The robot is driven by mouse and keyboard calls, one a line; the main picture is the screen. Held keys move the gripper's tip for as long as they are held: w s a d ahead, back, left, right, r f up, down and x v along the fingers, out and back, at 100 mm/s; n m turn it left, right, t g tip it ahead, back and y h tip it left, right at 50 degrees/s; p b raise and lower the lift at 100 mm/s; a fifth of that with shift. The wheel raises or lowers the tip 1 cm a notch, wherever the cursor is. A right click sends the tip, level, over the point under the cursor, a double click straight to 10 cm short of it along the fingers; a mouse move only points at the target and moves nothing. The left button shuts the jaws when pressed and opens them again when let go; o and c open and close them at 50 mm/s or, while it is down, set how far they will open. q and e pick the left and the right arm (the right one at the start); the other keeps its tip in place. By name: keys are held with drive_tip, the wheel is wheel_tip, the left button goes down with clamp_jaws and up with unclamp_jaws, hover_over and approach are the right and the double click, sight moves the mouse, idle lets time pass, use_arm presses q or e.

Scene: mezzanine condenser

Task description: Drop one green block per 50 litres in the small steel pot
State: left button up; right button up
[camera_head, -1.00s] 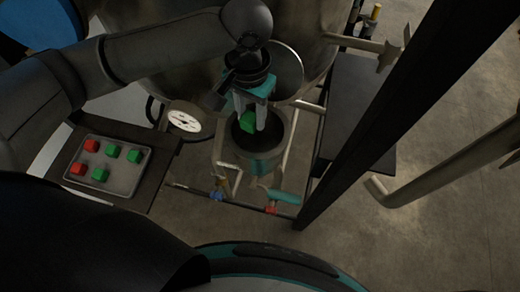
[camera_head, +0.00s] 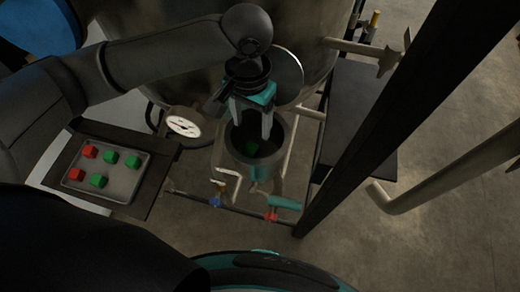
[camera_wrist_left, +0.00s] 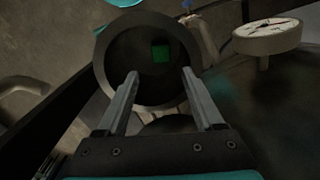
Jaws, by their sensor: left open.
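The small steel pot (camera_head: 284,150) stands in front of the big tank, its mouth facing up. One green block (camera_head: 252,147) lies inside it; it also shows in the left wrist view (camera_wrist_left: 161,53), low in the dark pot. My left gripper (camera_head: 250,130) is open and empty above the pot mouth, its fingers apart. A tray (camera_head: 121,181) on the left holds red blocks (camera_head: 89,151) and several green blocks (camera_head: 110,157). A round white dial gauge (camera_head: 184,126) sits left of the pot; its reading is too small to tell. My right gripper does not show.
A large metal tank (camera_head: 190,70) fills the back. Pipes and valves with a blue handle (camera_head: 215,202) and a red one (camera_head: 271,216) run below the pot. A dark post (camera_head: 375,125) slants up on the right.

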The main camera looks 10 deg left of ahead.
use_arm(q)
drive_tip(key=shift+a, duration=0.15)
wheel_tip(320, 180, up, 15)
drive_tip(key=p, duration=0.2)
drive_tip(key=shift+s, duration=0.1)
idle(0.6)
